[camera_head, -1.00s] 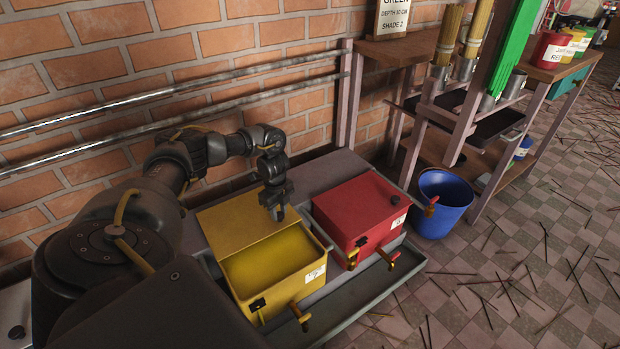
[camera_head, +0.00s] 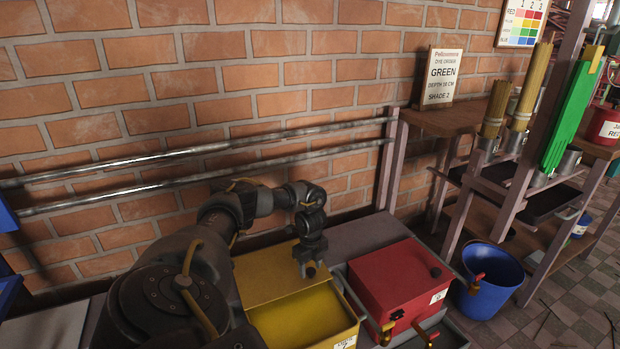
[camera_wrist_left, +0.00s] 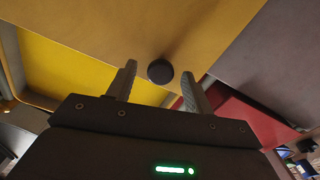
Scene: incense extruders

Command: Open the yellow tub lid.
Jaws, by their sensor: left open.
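The yellow tub (camera_head: 312,318) stands in the lower middle of the head view, with yellow content or inner surface showing in its open front part. Its yellow lid (camera_head: 262,272) is swung back over the rear, leaving the front uncovered. My left gripper (camera_head: 310,270) is over the lid's right part, near the tub's opening. In the left wrist view my left gripper (camera_wrist_left: 158,88) is open, its two fingers on either side of a black round knob (camera_wrist_left: 160,71) on the lid. I cannot tell whether they touch it. My right gripper is in neither view.
A closed red tub (camera_head: 395,280) with taps stands right beside the yellow one. Two metal rails (camera_head: 200,150) run along the brick wall behind.

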